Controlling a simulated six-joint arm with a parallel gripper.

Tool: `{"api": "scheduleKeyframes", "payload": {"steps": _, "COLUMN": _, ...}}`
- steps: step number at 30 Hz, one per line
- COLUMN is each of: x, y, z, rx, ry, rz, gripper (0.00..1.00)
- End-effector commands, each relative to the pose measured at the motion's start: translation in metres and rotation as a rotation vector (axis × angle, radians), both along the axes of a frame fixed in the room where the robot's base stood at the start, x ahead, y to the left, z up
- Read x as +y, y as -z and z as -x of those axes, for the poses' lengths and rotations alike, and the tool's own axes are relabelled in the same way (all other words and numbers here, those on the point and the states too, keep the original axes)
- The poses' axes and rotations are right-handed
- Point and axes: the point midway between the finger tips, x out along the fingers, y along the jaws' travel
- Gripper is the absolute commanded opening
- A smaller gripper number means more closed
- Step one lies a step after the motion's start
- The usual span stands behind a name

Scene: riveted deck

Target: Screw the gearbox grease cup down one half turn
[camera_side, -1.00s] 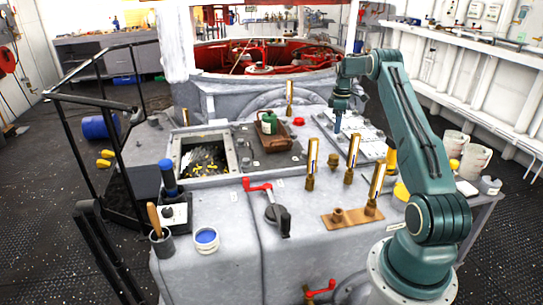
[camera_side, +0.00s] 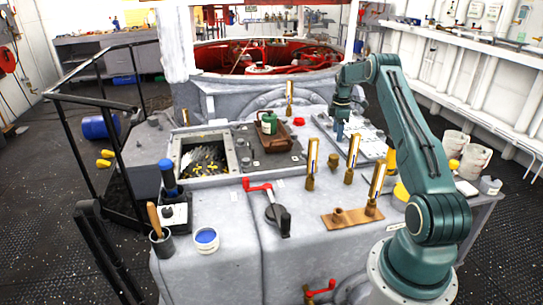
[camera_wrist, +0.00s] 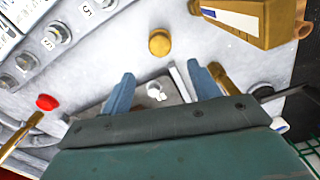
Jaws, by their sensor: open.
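A squat brass cup with a domed cap, which looks like the grease cup (camera_side: 334,159), stands on the grey deck between tall brass fittings. In the wrist view a round brass cap (camera_wrist: 159,42), apparently the same cup, lies beyond the fingertips. My gripper (camera_side: 339,130) points down above the deck, behind and above the cup in the side view. In the wrist view my gripper (camera_wrist: 163,80) has its two blue fingers wide apart with nothing between them. The fingers are apart from the cap. The cup's base is hidden from above.
Tall brass fittings (camera_side: 312,163) stand close around the cup. A red knob (camera_side: 299,121) and a brown tray with a green bottle (camera_side: 268,123) lie further back. A red-handled lever (camera_side: 258,187) and an open gear hatch (camera_side: 205,155) are to the left.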

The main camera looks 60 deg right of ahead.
Motion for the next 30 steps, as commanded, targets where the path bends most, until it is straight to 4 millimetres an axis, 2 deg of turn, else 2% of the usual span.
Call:
{"api": "scheduleKeyframes", "payload": {"steps": 12, "x": 0.001, "y": 0.065, "z": 0.000, "rx": 0.002, "ry": 0.001, "rz": -0.003, "gripper": 0.61}}
{"api": "scheduleKeyframes", "payload": {"steps": 18, "x": 0.000, "y": 0.090, "z": 0.000, "rx": 0.000, "ry": 0.001, "rz": -0.002, "gripper": 0.61}}
{"api": "scheduleKeyframes", "payload": {"steps": 24, "x": 0.000, "y": 0.104, "z": 0.000, "rx": 0.000, "ry": 0.001, "rz": -0.001, "gripper": 0.61}}
{"api": "scheduleKeyframes", "payload": {"steps": 30, "x": 0.000, "y": 0.108, "z": 0.000, "rx": -0.001, "ry": 0.001, "rz": -0.001, "gripper": 0.61}}
